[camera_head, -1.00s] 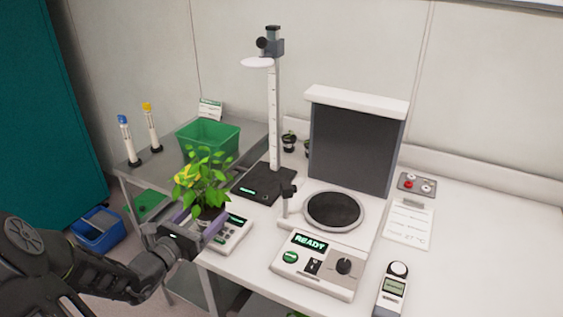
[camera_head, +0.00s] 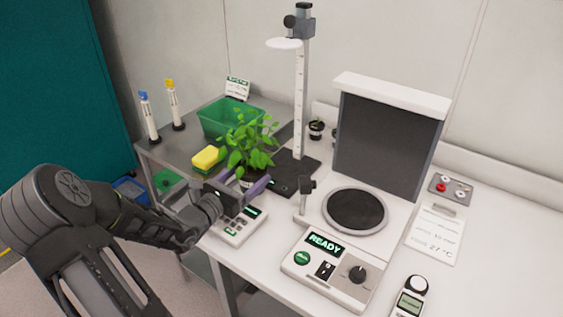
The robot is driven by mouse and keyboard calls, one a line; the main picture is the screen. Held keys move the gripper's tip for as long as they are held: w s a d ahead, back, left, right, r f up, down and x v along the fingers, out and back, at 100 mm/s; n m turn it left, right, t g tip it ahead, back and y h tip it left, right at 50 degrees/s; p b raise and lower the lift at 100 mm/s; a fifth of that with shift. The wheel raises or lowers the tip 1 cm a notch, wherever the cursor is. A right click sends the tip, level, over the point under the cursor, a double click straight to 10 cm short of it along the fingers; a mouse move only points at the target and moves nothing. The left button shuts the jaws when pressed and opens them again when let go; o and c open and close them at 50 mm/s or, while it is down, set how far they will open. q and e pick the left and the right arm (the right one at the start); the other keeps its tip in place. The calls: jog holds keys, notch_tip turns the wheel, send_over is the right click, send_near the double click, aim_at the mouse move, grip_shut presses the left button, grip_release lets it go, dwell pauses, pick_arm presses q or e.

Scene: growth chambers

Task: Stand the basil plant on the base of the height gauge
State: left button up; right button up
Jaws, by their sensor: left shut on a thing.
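The basil plant (camera_head: 247,146) is a leafy green plant in a small pot. My left gripper (camera_head: 250,187) is shut on its pot and holds it upright above the small scale, in front of the height gauge. The height gauge has a dark flat base (camera_head: 299,170), a tall ruled post (camera_head: 300,100) and a white disc arm (camera_head: 284,43) high up. The plant and gripper hide the near left part of the base. The plant looks apart from the post; I cannot tell its exact height above the base. My right gripper is not in view.
A small scale (camera_head: 238,228) sits below the gripper. A READY device with a round dark plate (camera_head: 355,210) and a dark upright panel (camera_head: 388,145) stands right. A green bin (camera_head: 222,118), yellow sponge (camera_head: 207,158) and two capped tubes (camera_head: 150,118) are on the left steel table.

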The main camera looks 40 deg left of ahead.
pick_arm(q)
jog(key=w, duration=1.4)
jog(key=shift+w+a, duration=0.1)
jog(key=shift+a, duration=0.05)
jog(key=shift+w, duration=0.25)
jog(key=shift+w+f, duration=0.2)
jog(key=shift+w, duration=0.05)
jog(key=shift+f+p, duration=0.35)
jog(key=shift+f, duration=1.15)
jog(key=shift+f, duration=0.1)
jog(key=o, duration=1.7)
jog(key=shift+f, duration=0.1)
